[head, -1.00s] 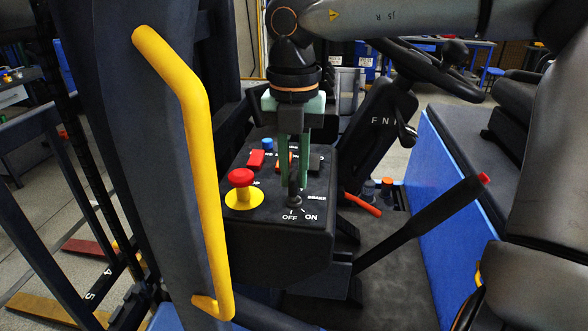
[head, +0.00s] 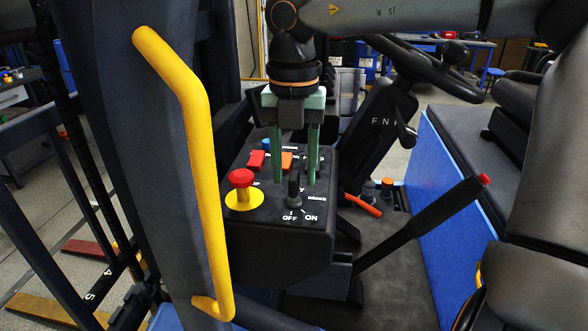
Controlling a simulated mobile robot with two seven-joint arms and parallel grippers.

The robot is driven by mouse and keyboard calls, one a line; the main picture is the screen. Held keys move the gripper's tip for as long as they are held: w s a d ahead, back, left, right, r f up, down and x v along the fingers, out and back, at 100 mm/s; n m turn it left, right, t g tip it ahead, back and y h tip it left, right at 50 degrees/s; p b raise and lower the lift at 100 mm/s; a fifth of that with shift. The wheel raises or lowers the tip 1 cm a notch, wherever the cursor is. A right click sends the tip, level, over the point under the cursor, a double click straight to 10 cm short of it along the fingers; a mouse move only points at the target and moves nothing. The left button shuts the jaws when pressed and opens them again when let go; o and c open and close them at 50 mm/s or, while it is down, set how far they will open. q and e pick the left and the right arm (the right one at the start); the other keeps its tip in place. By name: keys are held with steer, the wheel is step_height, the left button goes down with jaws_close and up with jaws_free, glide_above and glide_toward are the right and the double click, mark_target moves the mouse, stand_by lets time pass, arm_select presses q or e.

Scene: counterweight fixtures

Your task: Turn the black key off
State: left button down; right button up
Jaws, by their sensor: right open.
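The black key (head: 293,190) stands in the dark control panel (head: 270,250), just above the white OFF and ON labels. It looks close to the OFF mark, but its exact turn is hard to tell. My right gripper (head: 294,181) points down from above, with its two green fingers spread wide. One finger is on each side of the key's upper part, with visible gaps, and the gripper holds nothing. The fingers also cover part of the panel behind. My left gripper is not in view.
A red mushroom button (head: 241,178) on a yellow base stands left of the key. Red, orange and blue controls sit behind. A yellow handrail (head: 203,170) rises at the left. A lever with a red tip (head: 430,217) and the steering wheel (head: 430,72) are at the right.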

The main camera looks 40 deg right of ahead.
mark_target(294, 176)
step_height(294, 176, up, 12)
steer(key=shift+p, duration=0.4)
steer(key=shift+a+f, duration=0.1)
stand_by(0.4)
